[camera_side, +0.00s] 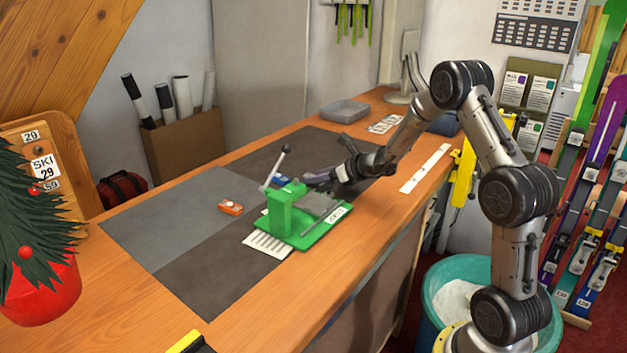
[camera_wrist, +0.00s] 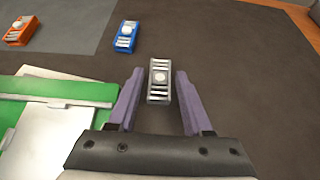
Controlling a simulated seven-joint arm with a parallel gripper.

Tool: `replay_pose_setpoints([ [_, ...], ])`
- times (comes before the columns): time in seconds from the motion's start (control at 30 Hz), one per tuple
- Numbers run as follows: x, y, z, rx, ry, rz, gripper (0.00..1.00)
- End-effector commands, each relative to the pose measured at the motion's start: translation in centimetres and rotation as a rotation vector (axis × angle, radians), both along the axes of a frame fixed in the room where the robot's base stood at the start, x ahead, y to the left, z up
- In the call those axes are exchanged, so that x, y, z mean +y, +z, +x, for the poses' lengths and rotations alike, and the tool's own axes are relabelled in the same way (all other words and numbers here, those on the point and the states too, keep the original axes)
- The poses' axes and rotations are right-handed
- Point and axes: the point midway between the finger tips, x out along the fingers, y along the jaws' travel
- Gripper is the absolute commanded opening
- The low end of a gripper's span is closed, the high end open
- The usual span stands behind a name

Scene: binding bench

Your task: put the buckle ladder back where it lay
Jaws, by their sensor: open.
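A grey buckle ladder (camera_wrist: 159,82) with a pale round spot and light bars lies on the dark mat in the wrist view. It sits between the purple fingertips of my gripper (camera_wrist: 159,74), with a narrow gap on each side. A blue buckle ladder (camera_wrist: 125,36) lies farther off to the left, and an orange one (camera_wrist: 20,32) farther left still. In the side view my gripper (camera_side: 316,177) is low over the mat behind the green jig. There the orange ladder (camera_side: 230,208) and blue ladder (camera_side: 281,181) show, and I cannot make out the grey one.
The green jig (camera_side: 320,233) with an upright lever stands close beside my gripper, at left in the wrist view (camera_wrist: 70,88). A striped card (camera_side: 267,245) lies partly under it. A grey tray (camera_side: 344,110) stands at the back. The grey mat half (camera_side: 165,217) is mostly clear.

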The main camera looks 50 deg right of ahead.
Motion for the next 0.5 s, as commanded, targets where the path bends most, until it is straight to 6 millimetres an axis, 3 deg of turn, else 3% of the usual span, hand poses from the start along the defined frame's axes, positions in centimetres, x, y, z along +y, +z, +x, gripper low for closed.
replay_pose_setpoints([
  [0.07, -0.01, 0.02, -0.02, 0.000, 0.000, 0.000, 0.46],
  [0.3, -0.01, 0.02, -0.04, 0.000, 0.000, 0.000, 0.03],
  [0.5, -0.02, 0.08, -0.04, -0.001, 0.000, 0.000, 0.00],
])
